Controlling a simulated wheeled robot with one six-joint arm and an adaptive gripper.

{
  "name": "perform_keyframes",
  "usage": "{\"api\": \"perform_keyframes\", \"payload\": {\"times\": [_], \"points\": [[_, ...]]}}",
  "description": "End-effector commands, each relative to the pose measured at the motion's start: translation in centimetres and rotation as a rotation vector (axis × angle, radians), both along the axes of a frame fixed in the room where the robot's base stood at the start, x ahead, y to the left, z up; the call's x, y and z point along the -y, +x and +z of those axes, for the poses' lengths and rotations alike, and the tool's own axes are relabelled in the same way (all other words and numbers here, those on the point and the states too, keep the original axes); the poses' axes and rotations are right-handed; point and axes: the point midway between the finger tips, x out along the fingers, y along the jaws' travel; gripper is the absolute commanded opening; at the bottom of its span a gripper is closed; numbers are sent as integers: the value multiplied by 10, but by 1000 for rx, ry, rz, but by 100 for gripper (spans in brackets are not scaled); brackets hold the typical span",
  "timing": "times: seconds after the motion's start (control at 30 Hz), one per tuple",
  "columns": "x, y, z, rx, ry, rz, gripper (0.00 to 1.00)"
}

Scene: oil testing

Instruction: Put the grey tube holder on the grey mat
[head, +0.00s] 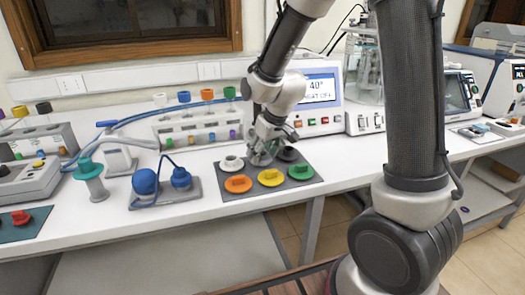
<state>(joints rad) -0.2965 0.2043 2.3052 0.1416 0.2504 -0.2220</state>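The dark grey mat (252,202) lies on the white bench in front of my arm. Round pieces stand on it: a light grey one (231,163) at back left and a dark grey one (288,154) at back right. I cannot tell for sure which piece is the grey tube holder. My gripper (262,158) points down over the back middle of the mat, between these two pieces. Its fingers are small and blend with what is behind them. I cannot tell whether they are open or hold something.
Orange (238,184), yellow (271,177) and green (300,171) pieces line the mat's front. A grey plate with blue pieces (146,182) and a teal spool (89,170) stand to the left. A rack of capped tubes (200,130) and a screened instrument (320,88) stand behind.

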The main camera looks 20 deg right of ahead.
Motion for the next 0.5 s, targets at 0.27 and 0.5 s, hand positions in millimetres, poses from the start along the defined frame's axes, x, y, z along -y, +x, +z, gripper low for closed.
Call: {"api": "perform_keyframes", "payload": {"times": [0.27, 0.5], "points": [[0, 0, 5, 1, 0, 0, 55], [6, -15, 47, 5, 2, 0, 55]]}}
